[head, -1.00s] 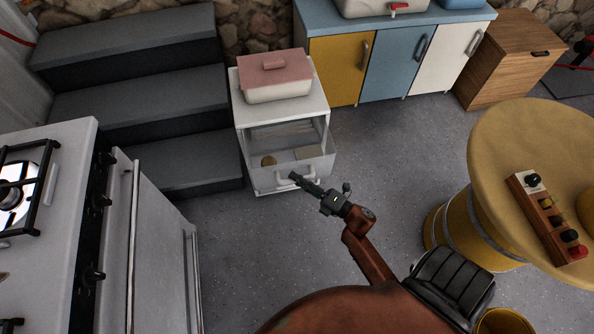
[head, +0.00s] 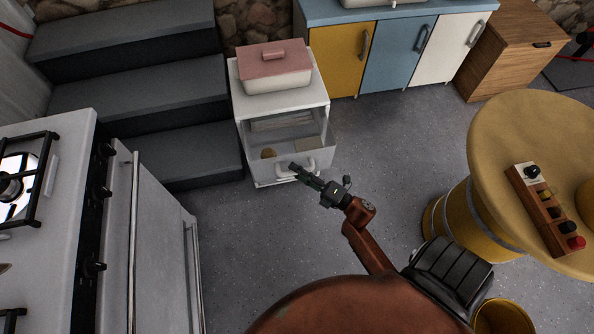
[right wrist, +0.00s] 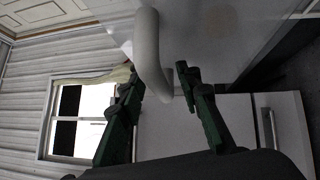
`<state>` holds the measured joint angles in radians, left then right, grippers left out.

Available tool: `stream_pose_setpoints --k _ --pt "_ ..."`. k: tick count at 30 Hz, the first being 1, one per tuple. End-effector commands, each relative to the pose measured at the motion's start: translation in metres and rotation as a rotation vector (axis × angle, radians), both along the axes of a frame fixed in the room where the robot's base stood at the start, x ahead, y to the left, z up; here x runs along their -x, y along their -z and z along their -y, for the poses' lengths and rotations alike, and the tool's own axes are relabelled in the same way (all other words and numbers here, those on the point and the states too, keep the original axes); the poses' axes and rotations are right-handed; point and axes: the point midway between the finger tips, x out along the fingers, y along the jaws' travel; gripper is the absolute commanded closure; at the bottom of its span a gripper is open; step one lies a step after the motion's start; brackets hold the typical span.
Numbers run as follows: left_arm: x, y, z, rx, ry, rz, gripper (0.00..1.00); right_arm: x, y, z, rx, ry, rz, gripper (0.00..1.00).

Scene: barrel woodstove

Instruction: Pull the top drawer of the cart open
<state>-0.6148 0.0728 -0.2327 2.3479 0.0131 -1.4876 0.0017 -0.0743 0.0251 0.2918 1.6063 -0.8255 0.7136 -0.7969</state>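The white cart (head: 238,98) stands in front of the steps, and its top drawer (head: 318,165) is pulled out, with its inside showing from above. The drawer has a pale curved handle (head: 308,166) on its front. My right gripper (head: 294,166) is at this handle. In the right wrist view the handle (right wrist: 150,50) reaches down between the two green-black fingers (right wrist: 158,82), which are apart with gaps beside it. I cannot tell whether either finger touches it. My left gripper is in neither view.
A pink-lidded dish (head: 275,75) sits on the cart. The stove (head: 60,215) is at the left, the dark steps (head: 130,90) behind it. A round yellow table (head: 520,140) is at the right. The floor (head: 390,140) right of the cart is clear.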

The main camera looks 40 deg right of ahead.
Motion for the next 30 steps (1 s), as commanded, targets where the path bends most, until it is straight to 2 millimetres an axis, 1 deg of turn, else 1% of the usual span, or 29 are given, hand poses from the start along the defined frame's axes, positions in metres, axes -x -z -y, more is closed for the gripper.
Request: stream_pose_setpoints --k 2,5,12,15,18,24,30 --pt "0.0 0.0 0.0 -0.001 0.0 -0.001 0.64 0.006 0.001 0.002 0.0 0.001 -0.002 0.68" --pt "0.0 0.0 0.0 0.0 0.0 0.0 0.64 0.019 0.004 0.005 0.0 0.001 -0.003 0.68" --pt "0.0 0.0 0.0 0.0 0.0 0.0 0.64 0.067 0.011 0.018 0.0 0.003 -0.005 0.68" --pt "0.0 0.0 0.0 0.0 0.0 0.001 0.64 0.086 0.014 0.022 0.0 0.003 -0.005 0.68" --pt "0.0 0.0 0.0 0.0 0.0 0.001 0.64 0.1 0.015 0.025 0.0 0.001 -0.003 0.68" --pt "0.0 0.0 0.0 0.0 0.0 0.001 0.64 0.114 0.017 0.029 -0.001 0.001 -0.001 0.68" --pt "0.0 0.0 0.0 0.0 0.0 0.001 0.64 0.115 0.017 0.029 -0.001 0.001 -0.001 0.68"
